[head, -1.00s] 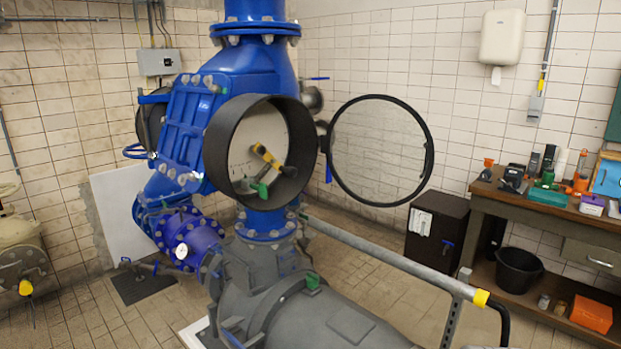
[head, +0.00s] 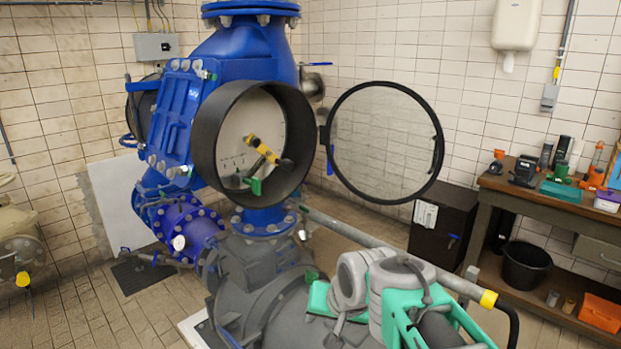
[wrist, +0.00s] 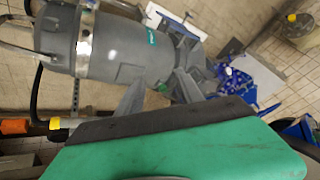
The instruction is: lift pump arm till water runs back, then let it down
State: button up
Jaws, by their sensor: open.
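The likely pump arm is a long grey bar (head: 385,245) with a yellow sleeve (head: 488,299) and a black curved end, slanting from the blue and grey pump down to the right. Its yellow sleeve also shows at the left of the wrist view (wrist: 55,123). My green and grey arm covers part of the pump and lies close before the bar in the head view. Green and black parts of my gripper (wrist: 165,125) fill the lower wrist view. No running water is visible.
A round black housing (head: 206,150) stands open, its clear door (head: 385,140) swung right. Inside are a yellow-handled and a green-handled lever. A workbench (head: 500,190) with tools stands right, a black bucket (head: 525,268) on its lower shelf. A dark cabinet (head: 440,222) stands by the wall.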

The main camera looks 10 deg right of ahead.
jog(key=w+r+m+t+y, duration=0.2)
jog(key=w+r+m, duration=0.2)
jog(key=w, duration=0.5)
jog(key=w+r+m+t+y, duration=0.25)
jog(key=w+r, duration=0.25)
jog(key=w, duration=0.5)
jog(key=m+t+y, duration=0.4)
jog(key=m+t, duration=0.1)
jog(key=m, duration=0.5)
send_near(292, 167)
jog(key=shift+g, duration=0.25)
jog(key=p+x, duration=0.2)
jog(key=x, duration=0.1)
jog(key=p+x, duration=0.2)
jog(key=x, duration=0.2)
jog(key=r+p+x, duration=0.1)
jog(key=p+x, duration=0.2)
jog(key=x, duration=0.1)
jog(key=shift+w+a+f, duration=0.15)
jog(key=shift+w+f, duration=0.1)
jog(key=shift+f, duration=0.05)
jog(key=shift+c, duration=0.4)
grip_shut()
